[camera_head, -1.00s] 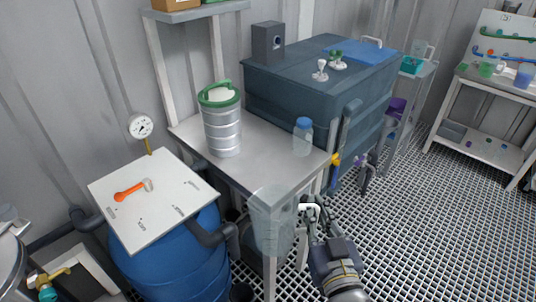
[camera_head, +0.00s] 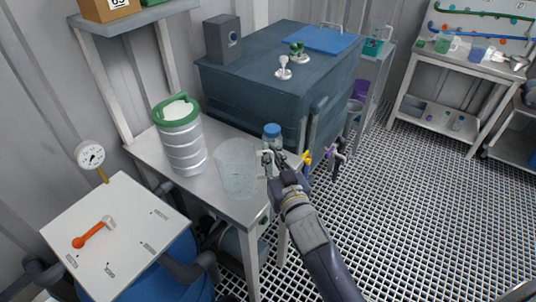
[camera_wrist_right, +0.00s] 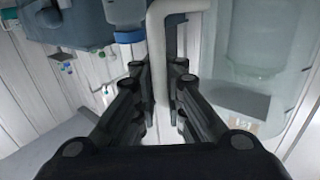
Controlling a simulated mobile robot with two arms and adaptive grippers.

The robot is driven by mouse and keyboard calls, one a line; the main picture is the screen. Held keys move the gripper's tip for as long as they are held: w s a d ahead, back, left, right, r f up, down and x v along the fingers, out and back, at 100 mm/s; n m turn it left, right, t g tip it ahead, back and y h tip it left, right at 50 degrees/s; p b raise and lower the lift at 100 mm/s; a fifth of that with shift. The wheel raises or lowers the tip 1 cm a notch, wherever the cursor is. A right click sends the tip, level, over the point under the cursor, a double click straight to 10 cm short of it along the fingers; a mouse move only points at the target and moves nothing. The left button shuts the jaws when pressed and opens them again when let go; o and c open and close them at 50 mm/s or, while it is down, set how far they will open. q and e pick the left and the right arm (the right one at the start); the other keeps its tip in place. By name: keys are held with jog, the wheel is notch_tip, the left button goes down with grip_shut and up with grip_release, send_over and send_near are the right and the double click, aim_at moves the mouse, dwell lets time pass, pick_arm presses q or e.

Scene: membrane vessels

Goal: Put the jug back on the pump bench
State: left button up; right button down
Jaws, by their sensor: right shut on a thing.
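The clear jug (camera_head: 237,168) appears upright over the front part of the pump bench (camera_head: 222,201), between the ribbed metal canister and the blue-capped bottle. I cannot tell whether its base touches the bench top. My right gripper (camera_head: 270,160) is shut on the jug's white handle. In the right wrist view the handle (camera_wrist_right: 159,60) runs between the fingers (camera_wrist_right: 160,85), and the jug's clear body (camera_wrist_right: 262,45) is at the right. My left gripper is not in view.
The blue-capped bottle (camera_head: 272,134) stands close behind my right gripper. The metal canister (camera_head: 183,147) with a green rim is left of the jug. A large dark tank (camera_head: 265,75) is behind. A blue drum with a white lid (camera_head: 120,225) is at the front left.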

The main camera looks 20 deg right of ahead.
jog(key=shift+w+d+f, duration=0.2)
jog(key=shift+w+f, duration=0.75)
jog(key=shift+w+d+f, duration=0.15)
jog(key=shift+w+f, duration=0.75)
jog(key=shift+f, duration=0.15)
jog(key=c, duration=1.7)
grip_release()
jog(key=shift+o, duration=0.2)
